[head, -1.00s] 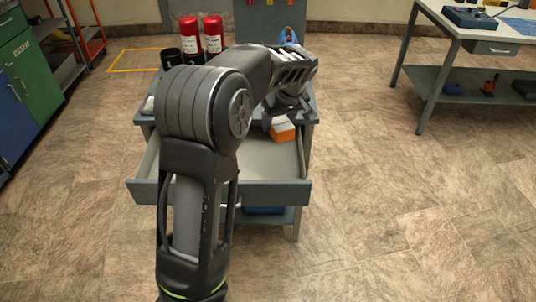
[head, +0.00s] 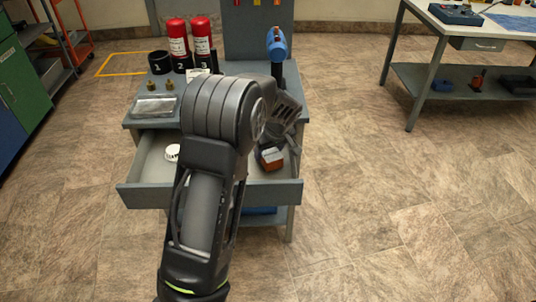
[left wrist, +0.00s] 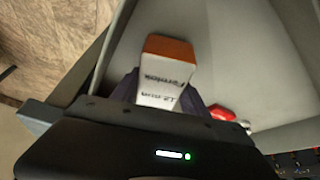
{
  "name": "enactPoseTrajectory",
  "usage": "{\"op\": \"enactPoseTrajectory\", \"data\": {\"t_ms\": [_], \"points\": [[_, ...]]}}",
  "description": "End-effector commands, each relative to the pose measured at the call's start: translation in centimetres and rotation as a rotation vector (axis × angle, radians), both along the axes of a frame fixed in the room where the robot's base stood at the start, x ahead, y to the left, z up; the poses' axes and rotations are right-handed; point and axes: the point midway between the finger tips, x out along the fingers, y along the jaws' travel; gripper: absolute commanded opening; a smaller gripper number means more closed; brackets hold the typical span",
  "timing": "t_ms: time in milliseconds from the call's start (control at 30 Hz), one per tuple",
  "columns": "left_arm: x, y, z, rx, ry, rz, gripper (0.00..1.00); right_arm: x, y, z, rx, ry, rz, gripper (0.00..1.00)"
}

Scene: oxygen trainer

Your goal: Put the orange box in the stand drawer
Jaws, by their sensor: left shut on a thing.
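The orange box (head: 270,158), orange with a white label side, is between the fingers of my left gripper (head: 268,146). In the left wrist view the box (left wrist: 167,72) shows its orange end and white printed face, with a finger on each side. My left gripper is shut on it. The stand drawer (head: 262,193) is pulled open, and the box is over its right part, inside the drawer's outline. I cannot tell whether the box touches the drawer floor. My left arm hides the middle of the drawer. My right gripper is not in view.
A white round object (head: 172,152) lies in the drawer's left part. The stand top holds red cylinders (head: 178,37), a metal tray (head: 154,107), brass fittings and a blue-headed tool (head: 276,46). A red object (left wrist: 222,112) shows in the wrist view.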

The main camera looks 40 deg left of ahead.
Motion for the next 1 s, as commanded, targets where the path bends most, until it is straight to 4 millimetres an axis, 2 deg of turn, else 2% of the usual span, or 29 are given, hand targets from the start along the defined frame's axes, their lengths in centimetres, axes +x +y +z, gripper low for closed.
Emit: {"op": "enactPoseTrajectory", "data": {"t_ms": [100, 500, 533, 800, 1000], "points": [[0.0, 0.0, -1.3, 0.000, 0.000, 0.000, 0.08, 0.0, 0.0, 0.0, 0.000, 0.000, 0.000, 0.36], [0.0, 0.0, -1.9, -0.001, -0.001, 0.001, 0.08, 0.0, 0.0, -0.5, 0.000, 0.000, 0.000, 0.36], [0.0, 0.0, -1.8, -0.001, -0.001, 0.001, 0.53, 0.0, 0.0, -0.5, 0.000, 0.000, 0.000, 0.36], [0.0, 0.0, -1.7, 0.000, 0.000, 0.001, 0.74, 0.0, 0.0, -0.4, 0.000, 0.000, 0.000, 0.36], [0.0, 0.0, -1.7, 0.000, 0.000, 0.001, 0.74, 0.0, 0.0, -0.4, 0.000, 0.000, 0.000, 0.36]]}}
